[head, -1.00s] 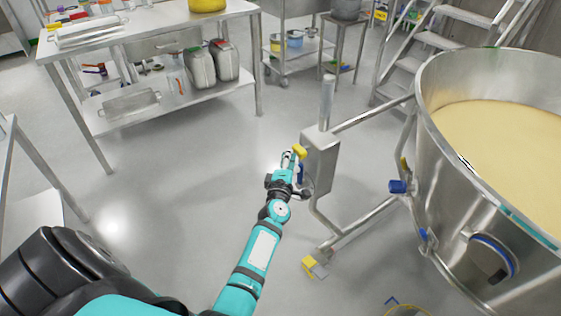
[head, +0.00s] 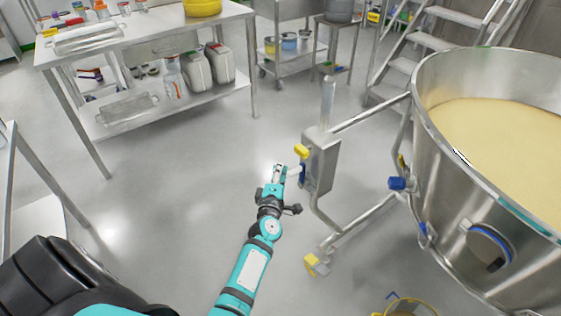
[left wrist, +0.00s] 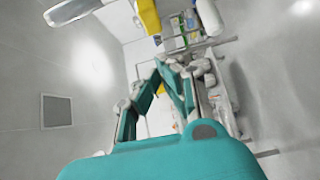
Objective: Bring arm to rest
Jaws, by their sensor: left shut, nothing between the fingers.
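My left arm reaches up from the bottom of the head view. Its left gripper (head: 277,172) is shut and empty, pointing away over the floor. The left wrist view shows the gripper's teal finger links (left wrist: 172,85), with a yellow part (left wrist: 150,15) at the top edge. My right gripper is out of view.
A large steel bowl (head: 480,185) of pale powder stands at right on a tubular frame (head: 365,225). A steel table (head: 130,32) with jerricans (head: 220,62) below is at back left. Steps (head: 425,40) stand behind. The floor left of my gripper is clear.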

